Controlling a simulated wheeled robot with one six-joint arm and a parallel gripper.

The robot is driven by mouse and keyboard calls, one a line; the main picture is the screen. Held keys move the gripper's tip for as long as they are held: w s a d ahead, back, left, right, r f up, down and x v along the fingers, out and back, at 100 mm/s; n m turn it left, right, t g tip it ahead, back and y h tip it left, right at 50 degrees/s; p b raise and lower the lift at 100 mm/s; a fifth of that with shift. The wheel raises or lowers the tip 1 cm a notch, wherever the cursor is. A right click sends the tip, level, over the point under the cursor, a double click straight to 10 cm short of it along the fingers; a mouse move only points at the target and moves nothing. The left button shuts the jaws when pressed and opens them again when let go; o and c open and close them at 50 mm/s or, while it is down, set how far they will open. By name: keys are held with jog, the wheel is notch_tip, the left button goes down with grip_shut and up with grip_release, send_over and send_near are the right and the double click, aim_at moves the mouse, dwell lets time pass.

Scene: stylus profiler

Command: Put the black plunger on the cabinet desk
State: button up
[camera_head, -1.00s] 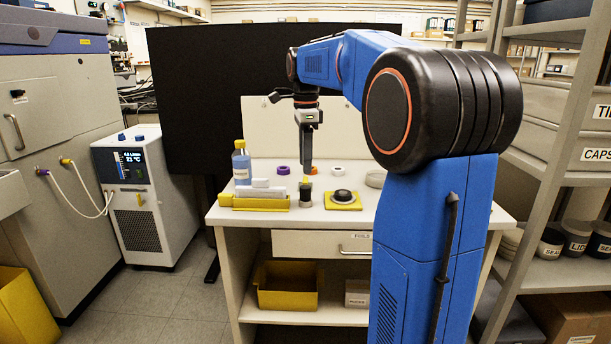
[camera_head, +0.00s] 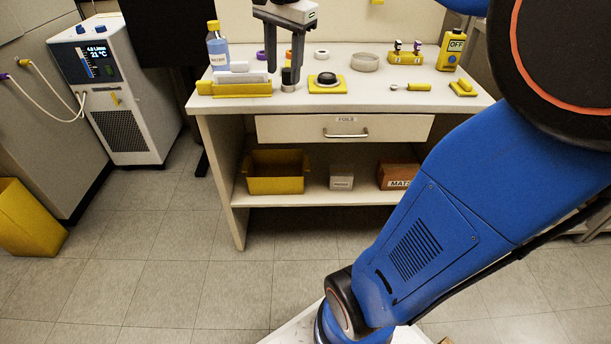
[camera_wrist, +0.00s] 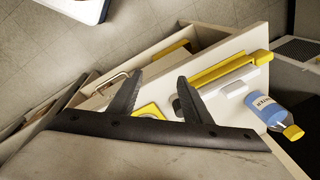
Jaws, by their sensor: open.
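The cabinet desk (camera_head: 360,103) is a white bench with a drawer and a lower shelf. A small dark cylinder with a greyish lower part (camera_head: 289,80) stands on its top, left of centre. Right of it, a round black piece (camera_head: 326,77) sits on a yellow plate (camera_head: 326,90). Either could be the black plunger; I cannot tell which. My gripper (camera_head: 283,68) points down, open, with its fingers close to the small cylinder in the head view. In the wrist view, my open gripper (camera_wrist: 160,77) shows both fingers, with part of the yellow plate (camera_wrist: 150,112) between them.
A yellow tray (camera_head: 235,90) with white blocks and a blue-labelled bottle (camera_head: 218,50) stand left of my gripper. The front centre-right top has free room.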

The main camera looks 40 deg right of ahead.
jog(key=s+a+f+n+t, duration=0.1)
jog(key=s+a+f+n, duration=0.2)
jog(key=s+f+n, duration=0.4)
jog(key=s+a+f+n+t, duration=0.2)
jog(key=s+a+f+n, duration=0.2)
jog(key=s+f+n, duration=0.3)
jog(key=s+f, duration=0.3)
jog(key=s, duration=0.2)
jog(key=shift+a, duration=0.2)
